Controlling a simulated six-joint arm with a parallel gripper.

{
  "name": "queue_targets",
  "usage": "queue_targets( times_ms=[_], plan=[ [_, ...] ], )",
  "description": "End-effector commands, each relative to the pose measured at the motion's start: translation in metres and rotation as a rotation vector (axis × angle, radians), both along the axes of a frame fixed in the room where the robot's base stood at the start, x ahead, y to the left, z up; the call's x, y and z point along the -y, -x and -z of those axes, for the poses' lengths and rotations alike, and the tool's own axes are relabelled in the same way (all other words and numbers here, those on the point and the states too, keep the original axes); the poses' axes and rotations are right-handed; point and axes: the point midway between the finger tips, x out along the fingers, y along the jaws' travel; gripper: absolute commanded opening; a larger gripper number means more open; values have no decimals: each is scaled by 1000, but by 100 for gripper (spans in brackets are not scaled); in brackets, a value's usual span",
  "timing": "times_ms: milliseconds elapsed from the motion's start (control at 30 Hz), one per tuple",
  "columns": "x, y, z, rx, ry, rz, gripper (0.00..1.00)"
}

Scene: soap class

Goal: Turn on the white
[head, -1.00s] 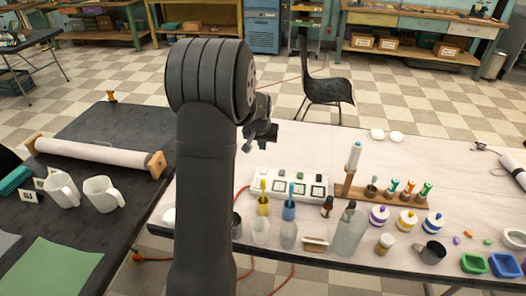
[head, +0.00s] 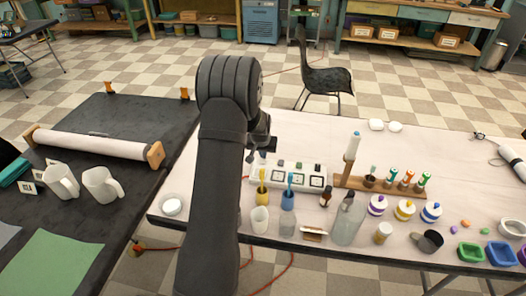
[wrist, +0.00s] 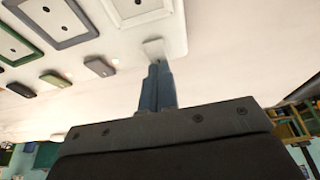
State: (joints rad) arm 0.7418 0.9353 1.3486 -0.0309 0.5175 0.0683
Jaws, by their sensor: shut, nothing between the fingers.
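A white switch panel (head: 259,171) lies on the pale table in the head view, partly hidden by my arm and by upright things in front of it. In the wrist view, a white-framed plate (wrist: 140,10) and a small white switch (wrist: 153,47) are at its end. A dark-framed plate (wrist: 60,18), a black switch (wrist: 100,66) and a green switch (wrist: 55,79) sit beside them. My gripper (wrist: 158,66) is shut and empty, its tips right by the white switch. I cannot tell whether they touch it. In the head view my gripper (head: 251,157) is above the panel's left end.
A wooden rack (head: 345,183) of colored tubes is to the right. A glass bottle (head: 347,222) stands in front of it. The table behind the panel is mostly clear.

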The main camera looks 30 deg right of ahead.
Motion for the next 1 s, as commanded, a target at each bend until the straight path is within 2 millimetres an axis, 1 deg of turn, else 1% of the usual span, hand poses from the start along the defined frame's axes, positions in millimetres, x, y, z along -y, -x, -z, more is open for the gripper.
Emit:
queue_targets(
  times_ms=[167,267,533,1000],
  plan=[
    [0,0,0,0,0,0,0],
    [1,-1,5,-1,-1,0,0],
    [0,-1,5,-1,-1,0,0],
    [-11,10,3,-2,-2,0,0]
  ],
)
